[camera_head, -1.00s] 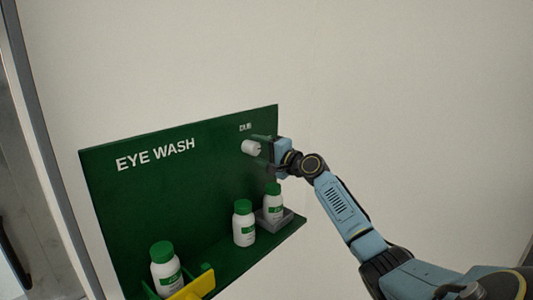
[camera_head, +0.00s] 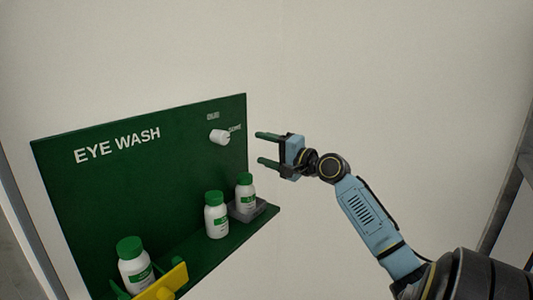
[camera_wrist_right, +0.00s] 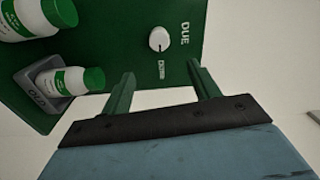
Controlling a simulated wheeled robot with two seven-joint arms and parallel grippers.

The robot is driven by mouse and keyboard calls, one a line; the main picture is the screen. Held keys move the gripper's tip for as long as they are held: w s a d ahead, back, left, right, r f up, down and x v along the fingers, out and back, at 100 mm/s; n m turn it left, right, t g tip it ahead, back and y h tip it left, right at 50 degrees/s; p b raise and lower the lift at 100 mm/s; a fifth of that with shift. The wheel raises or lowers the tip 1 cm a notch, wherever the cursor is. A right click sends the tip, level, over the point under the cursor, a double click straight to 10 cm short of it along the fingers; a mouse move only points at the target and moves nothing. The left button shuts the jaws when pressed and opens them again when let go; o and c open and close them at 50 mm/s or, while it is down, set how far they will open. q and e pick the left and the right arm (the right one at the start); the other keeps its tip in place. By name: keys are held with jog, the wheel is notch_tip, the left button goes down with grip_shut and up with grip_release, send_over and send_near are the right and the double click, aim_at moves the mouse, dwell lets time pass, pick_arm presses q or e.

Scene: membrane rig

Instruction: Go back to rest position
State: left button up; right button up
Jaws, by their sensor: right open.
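My right gripper (camera_head: 267,149) is open and empty, with green fingers pointing left. It is off the right edge of the green eye wash board (camera_head: 110,190), apart from the white knob (camera_head: 219,137) on that board. In the right wrist view the open fingers (camera_wrist_right: 160,92) show with nothing between them, and the knob (camera_wrist_right: 158,39) stands beyond them beside a "DUE" label.
White bottles with green caps stand on the board's shelf: one at the left (camera_head: 136,265), one in the middle (camera_head: 216,215), one in a grey holder (camera_head: 248,211) at the right. A yellow piece (camera_head: 160,283) is at the front left. Open space lies right of the board.

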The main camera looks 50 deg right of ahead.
dwell(0.6)
notch_tip(320, 180, down, 38)
jog(key=s+n+g+h+b, duration=0.1)
jog(key=s+g+h+b, duration=0.25)
jog(key=g, duration=0.35)
jog(key=s+a+f+n+g+b, duration=0.1)
jog(key=s+a+f+n, duration=0.15)
jog(key=f, duration=0.65)
jog(key=s+a+f+n+g+b, duration=0.15)
jog(key=s+f, duration=0.25)
jog(key=f, duration=0.4)
jog(key=s+a+f+n+g+b, duration=0.1)
jog(key=s+a+f+n+g, duration=0.1)
jog(key=s+a+f, duration=0.6)
jog(key=s+a+f+n+g+b, duration=0.2)
jog(key=s+a+f+n, duration=0.1)
jog(key=s+f, duration=0.55)
jog(key=s+a+f+n+g+y+b, duration=0.1)
jog(key=s+a+f+n, duration=0.3)
jog(key=s, duration=0.5)
jog(key=s+a+f+n+g+y+b, duration=0.1)
jog(key=s+a+f+n+g, duration=0.2)
jog(key=s+a+f, duration=0.5)
jog(key=s+a, duration=0.1)
jog(key=a, duration=0.2)
jog(key=shift+s+f+n+b, duration=0.25)
jog(key=shift+s+n+b, duration=0.1)
jog(key=shift+n+b, duration=0.05)
